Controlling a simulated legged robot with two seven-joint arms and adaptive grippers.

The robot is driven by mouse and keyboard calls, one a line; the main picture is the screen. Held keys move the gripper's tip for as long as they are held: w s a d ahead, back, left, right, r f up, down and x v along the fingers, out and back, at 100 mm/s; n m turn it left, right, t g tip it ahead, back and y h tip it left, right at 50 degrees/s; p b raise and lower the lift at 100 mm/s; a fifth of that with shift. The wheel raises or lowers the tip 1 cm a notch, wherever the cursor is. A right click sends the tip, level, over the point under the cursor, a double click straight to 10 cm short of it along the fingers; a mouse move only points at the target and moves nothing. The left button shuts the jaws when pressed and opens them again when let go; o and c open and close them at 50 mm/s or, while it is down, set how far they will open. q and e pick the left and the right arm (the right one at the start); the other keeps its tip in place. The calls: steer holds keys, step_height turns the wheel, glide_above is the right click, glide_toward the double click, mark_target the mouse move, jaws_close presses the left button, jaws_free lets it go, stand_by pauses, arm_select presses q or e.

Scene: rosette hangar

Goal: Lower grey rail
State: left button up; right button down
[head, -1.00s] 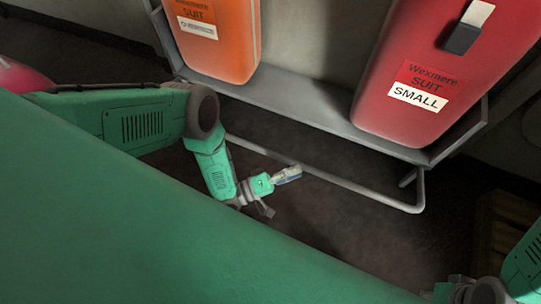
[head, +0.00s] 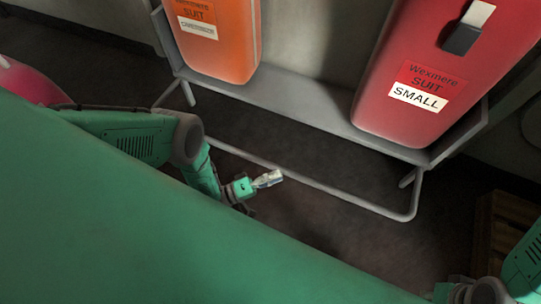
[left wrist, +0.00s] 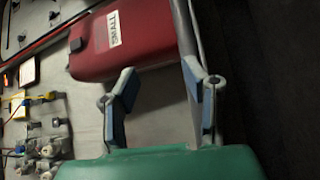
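The grey rail (head: 340,190) is a thin bar along the front of the grey shelf, a little below it, bent up towards the shelf at its right end. Its left end passes behind my left arm. My left gripper (head: 268,179) is just below the rail's left part in the head view; I cannot tell whether they touch. In the left wrist view the left gripper (left wrist: 162,98) has its two blue-padded fingers wide apart, with nothing clearly held between them. My right gripper is not in view; only part of my right arm shows at bottom right.
The grey shelf (head: 300,103) carries an orange suit case (head: 222,50) on the left and a red suit case (head: 400,115) on the right. A brown wooden box (head: 510,235) stands at the right. Dark floor lies open below the rail.

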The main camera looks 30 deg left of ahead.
arm_select(q)
steer(key=shift+s+a+f, duration=0.35)
steer(key=shift+a+f, duration=0.25)
steer(key=shift+f, duration=0.05)
steer(key=shift+s+f, duration=0.1)
steer(key=shift+s, duration=0.05)
